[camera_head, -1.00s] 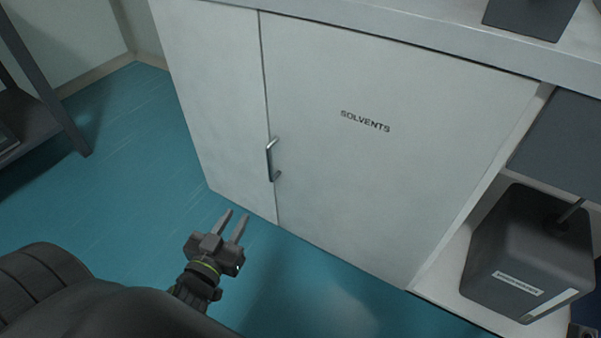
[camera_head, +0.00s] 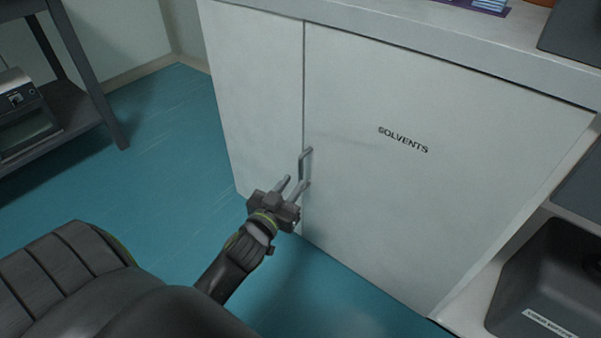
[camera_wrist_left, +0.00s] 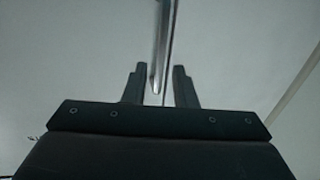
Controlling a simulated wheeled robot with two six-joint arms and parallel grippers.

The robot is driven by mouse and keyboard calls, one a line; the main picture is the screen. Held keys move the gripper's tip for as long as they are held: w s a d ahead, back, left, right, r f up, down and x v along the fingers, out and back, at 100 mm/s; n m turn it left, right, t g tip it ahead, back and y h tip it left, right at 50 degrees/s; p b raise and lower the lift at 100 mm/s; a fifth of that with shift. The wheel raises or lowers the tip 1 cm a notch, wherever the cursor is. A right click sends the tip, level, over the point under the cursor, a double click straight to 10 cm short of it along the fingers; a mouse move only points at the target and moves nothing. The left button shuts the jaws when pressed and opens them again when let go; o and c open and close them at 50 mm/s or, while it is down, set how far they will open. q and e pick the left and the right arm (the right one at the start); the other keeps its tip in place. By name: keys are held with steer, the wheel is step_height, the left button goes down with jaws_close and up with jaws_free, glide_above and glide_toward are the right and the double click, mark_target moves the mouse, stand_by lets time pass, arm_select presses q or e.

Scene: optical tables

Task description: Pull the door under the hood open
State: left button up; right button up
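The white cabinet door (camera_head: 420,200) marked "SOLVENTS" stands closed, flush with the narrow white panel (camera_head: 262,110) to its left. Its metal bar handle (camera_head: 302,164) is upright near the door's left edge. My left gripper (camera_head: 294,184) is at the lower part of the handle, with its fingers pointing at the door. In the left wrist view, the handle (camera_wrist_left: 165,45) runs down between the two spread fingers of the left gripper (camera_wrist_left: 158,85), with a gap at the right finger. The left gripper is open. My right gripper is not in view.
A grey countertop (camera_head: 420,55) overhangs the door. To the right is an open bay with a dark container (camera_head: 550,285). A dark shelf rack (camera_head: 75,110) holding a device (camera_head: 25,115) stands at the left. Blue floor (camera_head: 170,160) is clear before the cabinet.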

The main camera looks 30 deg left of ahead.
mark_target(301, 173)
arm_select(q)
steer(key=shift+w+a+b, duration=0.15)
steer(key=shift+w, duration=1.15)
steer(key=shift+w+a+b, duration=0.15)
steer(key=shift+w, duration=1.1)
steer(key=shift+c, duration=0.4)
jaws_close()
